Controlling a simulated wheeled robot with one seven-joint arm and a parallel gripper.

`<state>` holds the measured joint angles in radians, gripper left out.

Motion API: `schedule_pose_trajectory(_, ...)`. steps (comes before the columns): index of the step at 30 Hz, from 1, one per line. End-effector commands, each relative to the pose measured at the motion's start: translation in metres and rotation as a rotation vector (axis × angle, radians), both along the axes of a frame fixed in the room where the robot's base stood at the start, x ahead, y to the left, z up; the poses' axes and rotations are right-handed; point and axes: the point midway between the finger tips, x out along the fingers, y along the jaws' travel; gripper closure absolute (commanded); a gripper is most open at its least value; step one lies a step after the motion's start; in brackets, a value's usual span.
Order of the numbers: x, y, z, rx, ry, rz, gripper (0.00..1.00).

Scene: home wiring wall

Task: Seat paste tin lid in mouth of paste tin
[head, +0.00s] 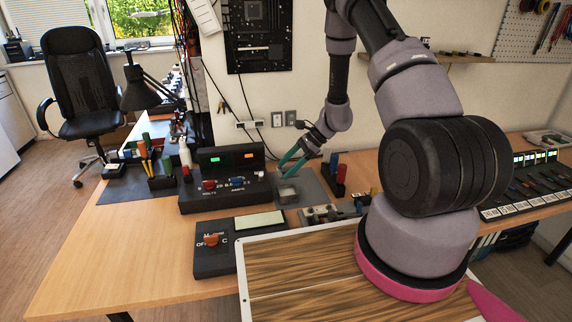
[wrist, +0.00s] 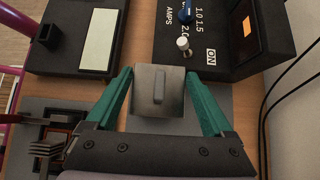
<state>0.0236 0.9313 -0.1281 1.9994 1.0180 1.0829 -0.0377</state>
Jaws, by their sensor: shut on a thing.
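The paste tin lid (wrist: 158,92) is a grey square plate with a raised ridge on top. My gripper (wrist: 158,74), with teal fingers, is shut on it by two opposite sides. In the head view my gripper (head: 283,172) points down at a small grey box-like piece (head: 287,194) on a grey mat. I cannot tell how much of that piece is lid and how much is paste tin. The tin's mouth does not show in the wrist view, and any gap under the lid cannot be judged.
A power supply (head: 225,190) with knobs and a lit display stands just left of my gripper. A meter box (head: 213,258) lies nearer the front. A red and a blue post (head: 338,178) stand close on the right. The grey mat (head: 318,190) has a little bare room.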

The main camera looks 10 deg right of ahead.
Motion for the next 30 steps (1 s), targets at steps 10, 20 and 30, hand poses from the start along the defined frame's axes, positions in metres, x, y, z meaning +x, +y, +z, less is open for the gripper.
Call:
schedule_pose_trajectory(10,0.000,-0.001,-0.009,-0.001,0.002,-0.001,0.97)
schedule_pose_trajectory(20,0.000,0.000,-0.039,0.000,0.002,-0.001,0.97)
schedule_pose_trajectory(30,0.001,0.000,-0.057,-0.001,0.001,-0.001,0.97)
